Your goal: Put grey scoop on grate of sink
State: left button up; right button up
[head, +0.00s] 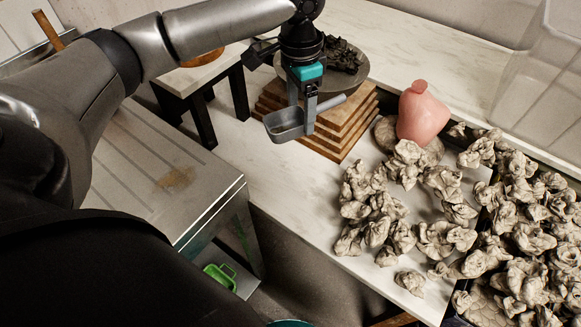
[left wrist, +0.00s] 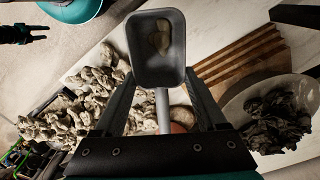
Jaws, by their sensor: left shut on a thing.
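The grey scoop (head: 284,124) hangs in the air, its bowl facing up and its handle pointing right. My left gripper (head: 303,100) is shut on the scoop near where bowl and handle meet. In the left wrist view the scoop (left wrist: 157,72) lies between the fingers, with brownish patches in its bowl. A metal sink unit (head: 215,192) stands at the left, lower than the scoop, with a ridged, stained top. I cannot make out a separate grate. A dark gripper (left wrist: 22,33), apparently my right one, is small at the left wrist view's upper left.
Stacked wooden boards (head: 335,141) are just behind the scoop. A bowl of dark clay (head: 262,80), a pink vase (head: 421,112) and many grey clay lumps (head: 408,215) occupy the marble counter (head: 285,190). A gap separates sink unit and counter. A green item (head: 220,276) lies low.

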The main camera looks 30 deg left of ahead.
pick_arm(q)
jog(key=w+a+f+m+b, duration=0.2)
jog(key=a+f+m+b, duration=0.1)
jog(key=a+f, duration=0.3)
jog(key=b, duration=0.3)
send_over(284, 182)
notch_tip(284, 182, down, 9)
pick_arm(e)
jog(key=w+a+f, duration=0.2)
jog(key=w, duration=0.5)
pick_arm(q)
jog(key=shift+f+b, duration=1.95)
jog(key=shift+f, duration=2.55)
notch_tip(284, 182, down, 3)
jog(key=shift+r+b, duration=0.15)
jog(key=shift+b, duration=0.5)
jog(key=shift+f, duration=0.25)
pick_arm(e)
jog(key=w+a+r+t, duration=0.1)
jog(key=w+a+r, duration=0.3)
jog(key=r, duration=0.5)
jog(key=shift+w+a+y, duration=0.2)
jog(key=shift+w+y, duration=0.1)
jog(key=shift+w, duration=1.1)
pick_arm(q)
jog(key=shift+f, duration=0.1)
pick_arm(e)
jog(key=shift+r, duration=0.1)
